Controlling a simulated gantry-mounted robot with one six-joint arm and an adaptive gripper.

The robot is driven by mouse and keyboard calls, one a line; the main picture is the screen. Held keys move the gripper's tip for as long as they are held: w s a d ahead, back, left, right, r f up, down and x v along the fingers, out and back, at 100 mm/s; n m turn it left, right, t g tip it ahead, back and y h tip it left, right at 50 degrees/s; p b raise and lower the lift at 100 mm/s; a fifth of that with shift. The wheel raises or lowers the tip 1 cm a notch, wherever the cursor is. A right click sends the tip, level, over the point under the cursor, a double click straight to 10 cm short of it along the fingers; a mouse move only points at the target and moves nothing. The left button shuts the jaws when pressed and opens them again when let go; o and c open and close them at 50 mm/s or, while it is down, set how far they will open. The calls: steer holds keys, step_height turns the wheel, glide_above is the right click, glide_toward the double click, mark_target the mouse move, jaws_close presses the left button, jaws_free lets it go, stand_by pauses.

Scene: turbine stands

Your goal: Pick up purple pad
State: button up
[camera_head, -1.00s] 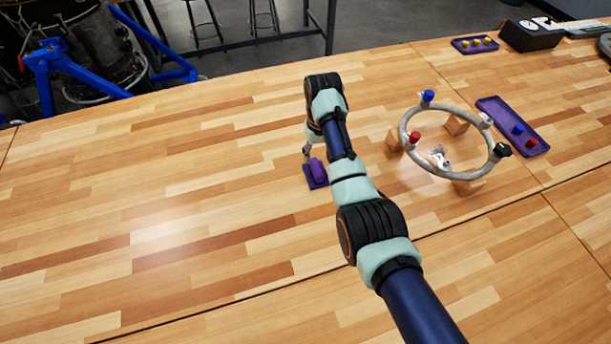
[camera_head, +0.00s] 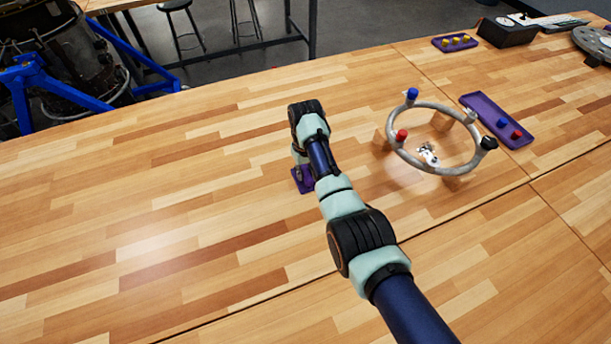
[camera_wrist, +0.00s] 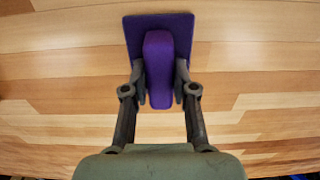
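The purple pad (camera_wrist: 187,22) is a flat plate with a raised purple block along its middle. It fills the top centre of the wrist view. In the head view the pad (camera_head: 303,182) appears to lie on the wooden table, partly hidden behind my arm. My gripper (camera_wrist: 160,85) has one finger on each side of the raised block, very close to its sides. I cannot tell whether the fingers press on the block or leave a thin gap.
A grey ring (camera_head: 470,170) with coloured caps stands to the right of my arm. A purple tray (camera_head: 482,103) with a blue and a red piece lies beyond it. A smaller purple tray (camera_head: 439,43) with yellow pieces is at the back. The table's left side is clear.

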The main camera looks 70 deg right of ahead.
mark_target(305, 170)
jaws_close()
steer(key=shift+r, duration=0.15)
step_height(305, 170, up, 20)
steer(key=p, duration=0.8)
